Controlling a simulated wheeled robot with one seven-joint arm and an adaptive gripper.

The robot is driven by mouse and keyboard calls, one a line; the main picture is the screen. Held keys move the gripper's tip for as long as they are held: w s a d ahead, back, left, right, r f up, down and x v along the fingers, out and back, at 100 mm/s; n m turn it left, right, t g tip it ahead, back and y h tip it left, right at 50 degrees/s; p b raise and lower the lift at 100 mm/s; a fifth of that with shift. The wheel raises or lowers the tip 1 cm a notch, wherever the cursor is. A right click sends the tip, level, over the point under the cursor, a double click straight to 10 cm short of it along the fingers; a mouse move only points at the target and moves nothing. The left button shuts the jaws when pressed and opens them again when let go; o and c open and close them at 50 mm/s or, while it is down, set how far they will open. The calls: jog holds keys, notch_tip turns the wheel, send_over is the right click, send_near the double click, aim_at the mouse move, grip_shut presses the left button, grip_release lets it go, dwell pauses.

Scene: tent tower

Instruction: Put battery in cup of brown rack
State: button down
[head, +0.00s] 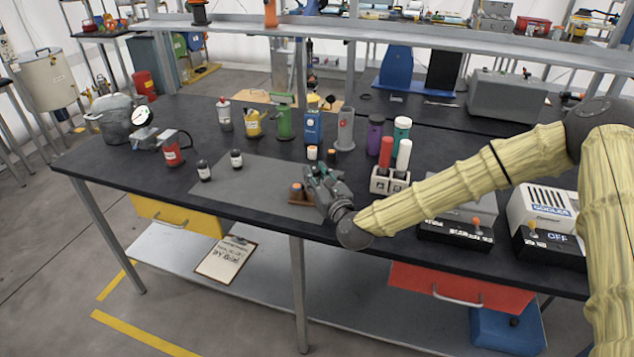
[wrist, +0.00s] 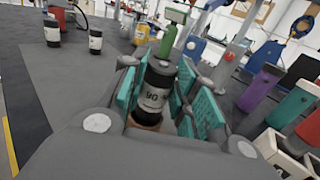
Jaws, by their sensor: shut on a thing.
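My gripper (head: 322,182) is low over the front middle of the dark bench, beside the brown rack (head: 301,201). In the wrist view its teal-padded fingers (wrist: 163,90) are shut on the battery (wrist: 154,92), a black cylinder with a white label, standing roughly upright between them. A brown patch (wrist: 146,122), seemingly part of the rack, shows at the battery's lower end. I cannot tell whether the battery's foot is in a cup or only above it. In the head view the fingers hide the held battery. An orange-brown round piece (head: 297,187) stands at the rack's left end.
Two similar black, white-labelled cylinders (head: 204,171) (head: 236,159) stand on the grey mat (head: 235,187) to the left. A white holder (head: 383,184) with red and white tubes stands close on the right. The mat's left front is clear.

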jog(key=f, duration=0.3)
jog(key=shift+s+f+g, duration=0.3)
jog(key=c, duration=1.4)
grip_release()
jog(key=shift+o, duration=1.4)
jog(key=shift+w+f, duration=0.1)
jog(key=shift+w, duration=0.1)
jog(key=shift+r, duration=0.25)
